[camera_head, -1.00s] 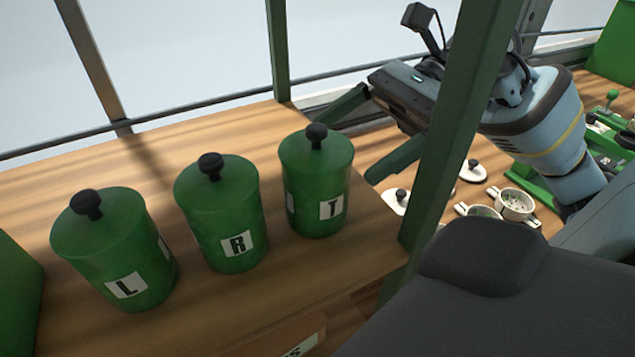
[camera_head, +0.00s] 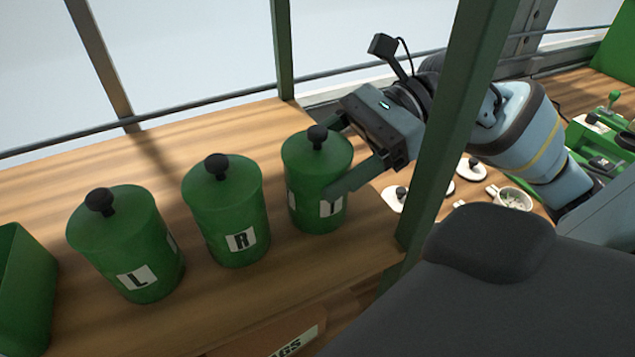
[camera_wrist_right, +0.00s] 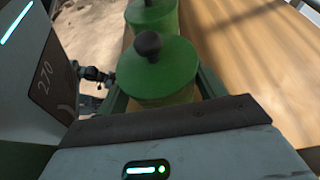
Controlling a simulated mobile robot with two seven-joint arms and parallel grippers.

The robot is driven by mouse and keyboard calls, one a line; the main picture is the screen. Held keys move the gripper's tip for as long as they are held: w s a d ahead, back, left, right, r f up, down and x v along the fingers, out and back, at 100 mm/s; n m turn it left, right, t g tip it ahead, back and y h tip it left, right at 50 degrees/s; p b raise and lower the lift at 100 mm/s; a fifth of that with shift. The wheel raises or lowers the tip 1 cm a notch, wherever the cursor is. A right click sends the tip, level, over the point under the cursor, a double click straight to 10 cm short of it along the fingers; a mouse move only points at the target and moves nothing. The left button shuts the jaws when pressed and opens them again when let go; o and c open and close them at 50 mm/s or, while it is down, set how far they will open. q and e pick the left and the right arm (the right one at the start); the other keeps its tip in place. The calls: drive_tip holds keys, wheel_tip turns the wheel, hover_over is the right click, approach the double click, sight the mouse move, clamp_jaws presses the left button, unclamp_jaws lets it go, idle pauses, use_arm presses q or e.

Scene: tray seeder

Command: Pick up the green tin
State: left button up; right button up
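Three green lidded tins with black knobs stand upright in a row on a wooden shelf: the L tin (camera_head: 130,245), the R tin (camera_head: 228,210) and the T tin (camera_head: 302,170). My right gripper (camera_head: 327,160) is at the T tin, with one finger in front of it, partly covering its label, and the other behind it. In the right wrist view the T tin (camera_wrist_right: 157,75) sits between the open fingers; contact cannot be made out. Another tin (camera_wrist_right: 152,17) stands beyond it. My left gripper is not in view.
A green post (camera_head: 452,130) rises in front of my right arm. A green box (camera_head: 25,290) stands at the left edge. White cups (camera_head: 513,198) and lids (camera_head: 470,168) lie on the wooden surface at right. The shelf in front of the tins is clear.

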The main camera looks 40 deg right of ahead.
sight(327, 144)
drive_tip(key=c, duration=0.4)
drive_tip(key=shift+c, duration=0.2)
